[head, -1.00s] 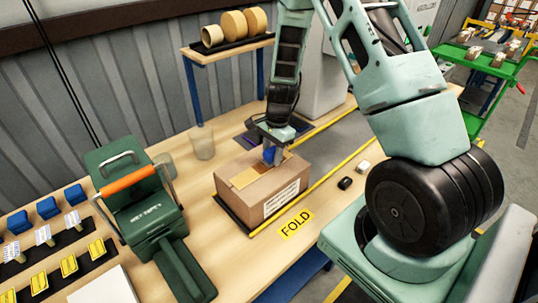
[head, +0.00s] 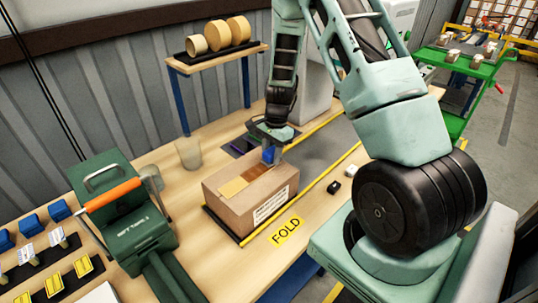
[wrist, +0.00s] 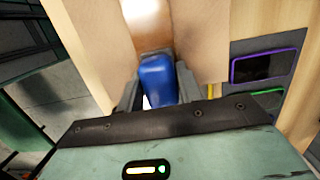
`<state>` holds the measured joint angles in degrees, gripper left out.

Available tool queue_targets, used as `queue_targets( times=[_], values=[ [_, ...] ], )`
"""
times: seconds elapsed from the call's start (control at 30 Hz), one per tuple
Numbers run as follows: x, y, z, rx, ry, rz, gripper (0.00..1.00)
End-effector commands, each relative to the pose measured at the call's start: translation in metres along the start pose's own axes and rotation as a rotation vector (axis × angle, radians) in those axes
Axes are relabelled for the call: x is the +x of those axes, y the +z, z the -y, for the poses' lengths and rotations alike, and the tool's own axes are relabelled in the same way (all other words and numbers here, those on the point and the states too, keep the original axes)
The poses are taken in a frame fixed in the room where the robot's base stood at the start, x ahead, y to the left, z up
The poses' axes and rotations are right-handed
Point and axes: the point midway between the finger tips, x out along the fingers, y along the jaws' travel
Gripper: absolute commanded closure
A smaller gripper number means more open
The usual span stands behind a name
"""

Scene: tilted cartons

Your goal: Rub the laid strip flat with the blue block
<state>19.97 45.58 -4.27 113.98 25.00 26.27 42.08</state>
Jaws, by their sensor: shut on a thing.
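A brown carton (head: 263,205) stands on the bench with its top flaps closed and a white label on its front side. A tan strip (head: 234,187) lies along the top seam. It also shows in the wrist view, partly washed out by glare (wrist: 146,14). My gripper (head: 268,156) is at the far right end of the carton top, pointing down. It is shut on the blue block (wrist: 157,80), which also shows below the fingers in the head view (head: 268,154). The block is over the seam line; I cannot tell whether it touches the strip.
A green tape machine (head: 125,215) with an orange handle stands left of the carton. A clear cup (head: 188,153) is behind it. A black item (head: 334,187) and a white item (head: 351,171) lie right of the carton, near the yellow FOLD label (head: 287,230).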

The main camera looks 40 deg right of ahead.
Motion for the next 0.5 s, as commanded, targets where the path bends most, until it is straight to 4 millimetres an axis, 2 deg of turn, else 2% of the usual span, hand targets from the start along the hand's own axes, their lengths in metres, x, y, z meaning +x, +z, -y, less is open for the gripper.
queue_targets(
  times=[0.33, 0.5],
  values=[
    [0.004, 0.025, -0.001, -0.002, 0.003, 0.003, 0.82],
    [0.006, 0.030, -0.001, -0.001, 0.004, 0.003, 0.82]
  ],
)
